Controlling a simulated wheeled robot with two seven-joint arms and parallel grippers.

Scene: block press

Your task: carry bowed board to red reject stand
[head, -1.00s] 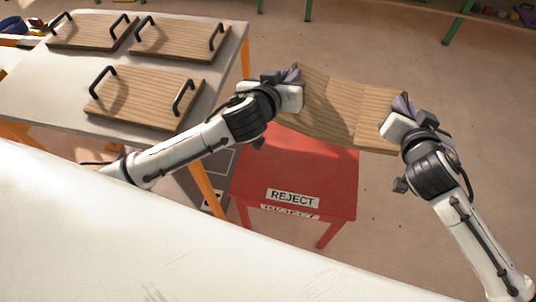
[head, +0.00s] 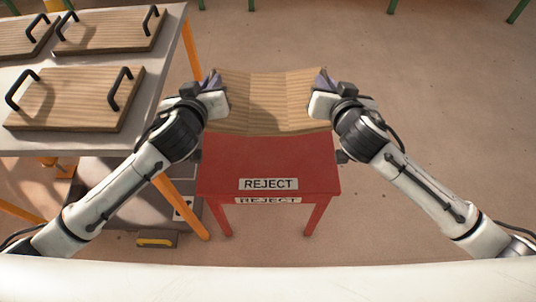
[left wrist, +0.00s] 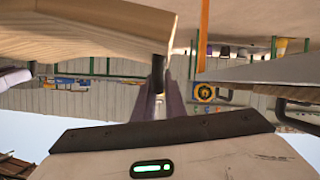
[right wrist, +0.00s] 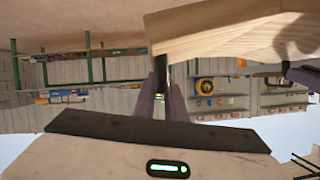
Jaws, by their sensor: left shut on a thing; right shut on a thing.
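The bowed board (head: 268,98) is a wooden panel that sags in the middle. It hangs between my two grippers at the far side of the red reject stand (head: 268,160), overlapping it in the head view. My left gripper (head: 213,84) is shut at its left end, and my right gripper (head: 322,84) is shut at its right end. Each wrist view shows a dark handle between the fingers, under the board's edge, at left (left wrist: 158,72) and right (right wrist: 160,68). The stand's visible top is bare and its front carries a REJECT label. I cannot tell the gap between board and stand.
A grey table (head: 160,95) at the left holds several flat wooden boards with black handles, one near its front (head: 75,98). Its orange leg (head: 182,203) stands close to the reject stand. The floor to the right (head: 450,110) is clear.

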